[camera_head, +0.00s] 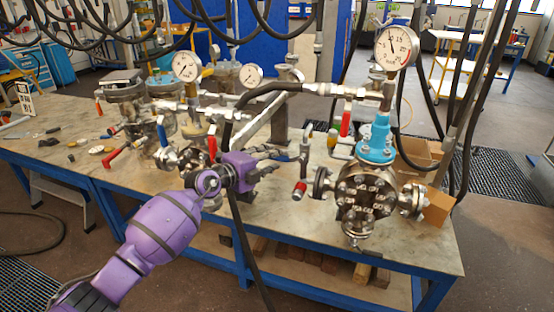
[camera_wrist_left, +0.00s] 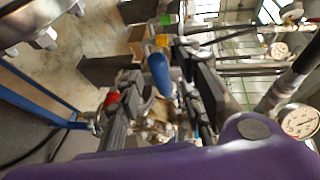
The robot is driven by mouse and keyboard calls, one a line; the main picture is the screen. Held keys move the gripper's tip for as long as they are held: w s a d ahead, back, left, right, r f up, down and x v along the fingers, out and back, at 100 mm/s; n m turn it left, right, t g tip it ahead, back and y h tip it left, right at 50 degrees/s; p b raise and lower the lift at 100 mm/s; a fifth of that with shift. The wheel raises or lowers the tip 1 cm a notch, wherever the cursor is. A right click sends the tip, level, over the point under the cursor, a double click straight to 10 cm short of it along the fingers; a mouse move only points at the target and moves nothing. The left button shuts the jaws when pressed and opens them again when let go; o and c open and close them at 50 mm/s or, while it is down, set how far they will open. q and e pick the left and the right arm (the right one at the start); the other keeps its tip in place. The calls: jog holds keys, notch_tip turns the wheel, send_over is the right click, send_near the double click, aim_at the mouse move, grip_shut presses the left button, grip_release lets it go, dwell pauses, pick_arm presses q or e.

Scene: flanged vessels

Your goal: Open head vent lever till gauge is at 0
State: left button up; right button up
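The nearest flanged vessel (camera_head: 366,198) stands at the right of the bench in the head view, with a blue collar (camera_head: 376,140) and a round pressure gauge (camera_head: 396,47) above. The gauge needle points up and left; I cannot read its value. A red lever (camera_head: 345,122) stands upright left of the collar; a red-tipped handle (camera_head: 299,189) hangs lower left. I cannot tell which is the head vent lever. My purple left gripper (camera_head: 270,159) is left of this vessel, apart from it. In the left wrist view its fingers (camera_wrist_left: 162,98) are spread, with a blue handle (camera_wrist_left: 158,74) showing between or beyond them.
More vessels with gauges (camera_head: 187,66) and a red handle (camera_head: 115,158) stand at the left. A black hose (camera_head: 262,88) and pipes cross above the gripper.

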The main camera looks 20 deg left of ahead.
pick_arm(q)
jog(key=shift+x, duration=1.2)
grip_shut()
